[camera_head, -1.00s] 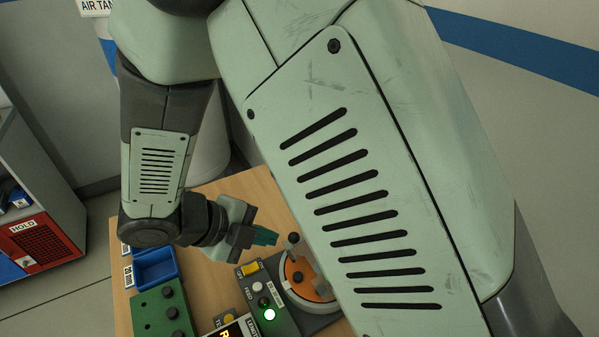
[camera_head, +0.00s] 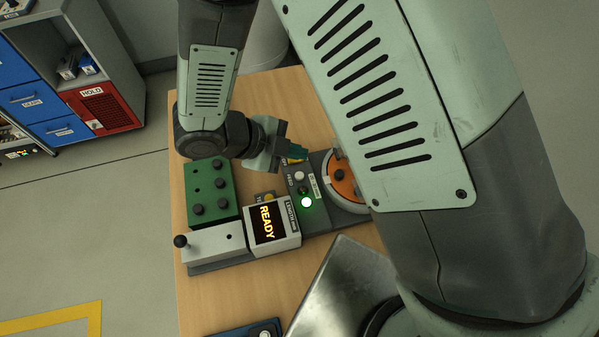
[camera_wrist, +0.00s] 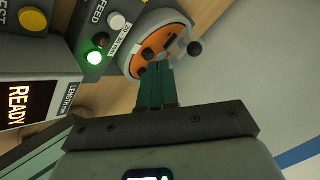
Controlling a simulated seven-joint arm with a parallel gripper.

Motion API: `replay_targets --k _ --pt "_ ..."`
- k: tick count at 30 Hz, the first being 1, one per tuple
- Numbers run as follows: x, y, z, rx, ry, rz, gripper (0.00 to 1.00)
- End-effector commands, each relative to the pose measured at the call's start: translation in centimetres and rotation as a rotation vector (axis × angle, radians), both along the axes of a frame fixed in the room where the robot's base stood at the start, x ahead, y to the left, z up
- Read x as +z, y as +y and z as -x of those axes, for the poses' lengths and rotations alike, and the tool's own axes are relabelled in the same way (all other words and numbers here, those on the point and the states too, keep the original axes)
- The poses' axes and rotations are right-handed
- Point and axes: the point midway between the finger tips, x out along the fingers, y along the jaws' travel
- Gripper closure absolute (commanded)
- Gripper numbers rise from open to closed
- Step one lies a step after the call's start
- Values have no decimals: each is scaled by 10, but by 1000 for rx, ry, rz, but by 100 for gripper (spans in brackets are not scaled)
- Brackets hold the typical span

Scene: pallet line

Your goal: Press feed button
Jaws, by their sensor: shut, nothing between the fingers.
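The feed button is the white round button (camera_head: 299,176) beside the FEED label on the dark control panel (camera_head: 322,213). It also shows in the wrist view, at the top (camera_wrist: 115,20). A dark lamp and a lit green lamp (camera_head: 307,202) sit in line with it. My gripper (camera_head: 301,153) is shut and empty, above the far end of the panel near a yellow part, which it partly covers. In the wrist view its teal fingertips (camera_wrist: 155,67) overlap the near edge of the orange disc, below and right of the white button. The fingers appear apart from the button.
The orange disc (camera_head: 342,182) stands in a round grey housing right of the buttons, with dark knobs. A display reading READY (camera_head: 265,223), a green block (camera_head: 209,190) and a lever unit (camera_head: 213,243) stand left. My arm hides the table's right side.

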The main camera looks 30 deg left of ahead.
Motion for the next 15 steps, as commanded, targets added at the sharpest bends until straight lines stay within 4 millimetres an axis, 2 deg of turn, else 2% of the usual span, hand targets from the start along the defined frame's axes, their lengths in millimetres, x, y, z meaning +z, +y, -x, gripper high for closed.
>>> replay_targets --k 6,15 --pt "-33 0 1 1 1 2 100" --pt "-56 0 0 0 1 0 100"
